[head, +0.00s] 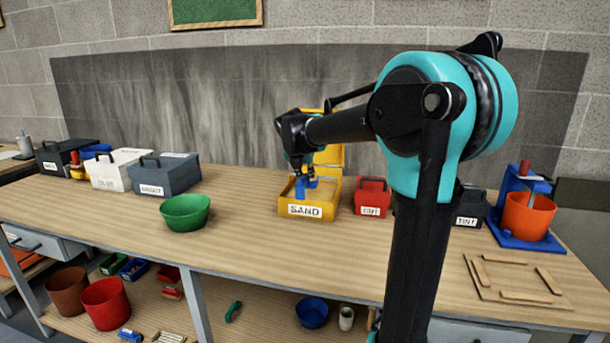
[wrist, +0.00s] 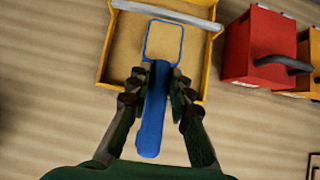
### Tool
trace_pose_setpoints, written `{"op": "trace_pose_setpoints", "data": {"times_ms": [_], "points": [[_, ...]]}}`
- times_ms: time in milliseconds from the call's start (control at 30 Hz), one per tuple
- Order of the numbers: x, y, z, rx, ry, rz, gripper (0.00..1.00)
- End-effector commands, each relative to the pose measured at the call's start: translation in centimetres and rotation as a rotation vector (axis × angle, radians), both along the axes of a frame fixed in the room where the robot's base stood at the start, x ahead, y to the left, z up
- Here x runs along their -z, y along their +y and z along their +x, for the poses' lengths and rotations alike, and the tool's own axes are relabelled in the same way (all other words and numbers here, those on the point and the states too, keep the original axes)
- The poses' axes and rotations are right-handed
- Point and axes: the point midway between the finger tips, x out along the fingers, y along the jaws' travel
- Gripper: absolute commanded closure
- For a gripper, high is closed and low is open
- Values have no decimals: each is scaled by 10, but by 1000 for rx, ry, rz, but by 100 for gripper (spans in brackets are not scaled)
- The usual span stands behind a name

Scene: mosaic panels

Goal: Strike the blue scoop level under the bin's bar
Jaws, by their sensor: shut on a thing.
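The yellow bin labelled SAND (head: 284,210) stands on the workbench with its lid (head: 331,153) up. In the wrist view the bin (wrist: 104,75) holds tan sand, and a pale grey bar (wrist: 190,20) crosses it near the top of the picture. The blue scoop (head: 304,187) is at the bin's opening. The wrist view shows its square bowl filled with sand inside a blue rim, and its handle (wrist: 151,135) pointing towards me. The bowl is just on my side of the bar. My gripper (wrist: 155,84), also in the head view (head: 303,165), is shut on the handle.
A red lidded box (head: 371,196) stands close to the right of the bin. A green bowl (head: 186,212) is to the left. An orange bucket on a blue stand (head: 528,215) and a wooden frame (head: 515,280) are at the right. The bench in front of the bin is clear.

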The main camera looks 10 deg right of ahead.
Motion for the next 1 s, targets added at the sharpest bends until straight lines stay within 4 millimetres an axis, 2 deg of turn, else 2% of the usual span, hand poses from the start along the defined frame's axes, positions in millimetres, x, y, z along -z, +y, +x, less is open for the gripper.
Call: {"op": "trace_pose_setpoints", "data": {"times_ms": [133,300,667,1000], "points": [[20,0,1,-1,-55,-23,100],[30,-1,1,-3,-88,-35,100],[30,-1,2,-1,-90,-36,100],[30,-7,15,0,-90,-35,100]]}}
